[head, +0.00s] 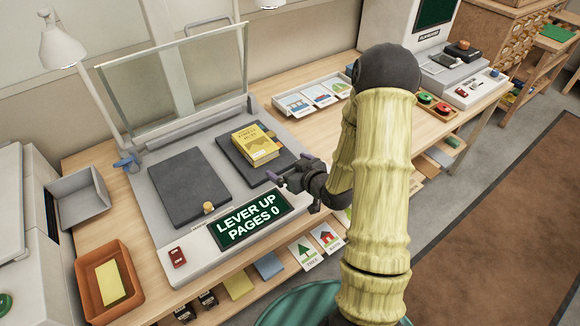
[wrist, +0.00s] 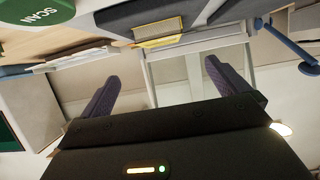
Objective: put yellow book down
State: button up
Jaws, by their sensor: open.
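The yellow book (head: 255,145) lies flat on the right dark pad (head: 230,152) of the grey scanner. The book also shows in the wrist view (wrist: 158,40), beyond my fingers near the top. My gripper (head: 277,174) is at the front right of the book, apart from it, and empty. In the wrist view my gripper's two purple fingers (wrist: 160,85) are spread wide with nothing between them. The left dark pad (head: 188,188) is bare. A green display (head: 248,219) on the scanner's front reads "LEVER UP PAGES 0".
The scanner's clear lid (head: 178,85) stands raised behind the pads. A grey tray (head: 80,198) and an orange bin (head: 107,283) with a yellow item in it are at left. Picture cards (head: 318,94) lie at back right. A lamp (head: 62,48) stands at back left.

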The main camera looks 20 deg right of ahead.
dwell(0.3)
jog(key=s+a+r+m+g+h, duration=0.1)
jog(key=s+r+g, duration=0.3)
jog(key=s, duration=0.5)
jog(key=s+a+r+m+g+h, duration=0.2)
jog(key=s+r+g, duration=0.3)
jog(key=s, duration=0.5)
jog(key=shift+a+m+g+h, duration=0.2)
jog(key=shift+m+g+h, duration=0.1)
jog(key=shift+g+h, duration=0.35)
jog(key=shift+r, duration=0.1)
jog(key=w+p+v, duration=0.1)
jog(key=p+v, duration=0.5)
jog(key=shift+w+r, duration=0.15)
jog(key=shift+r, duration=0.1)
jog(key=shift+f, duration=0.1)
jog(key=shift+c, duration=0.2)
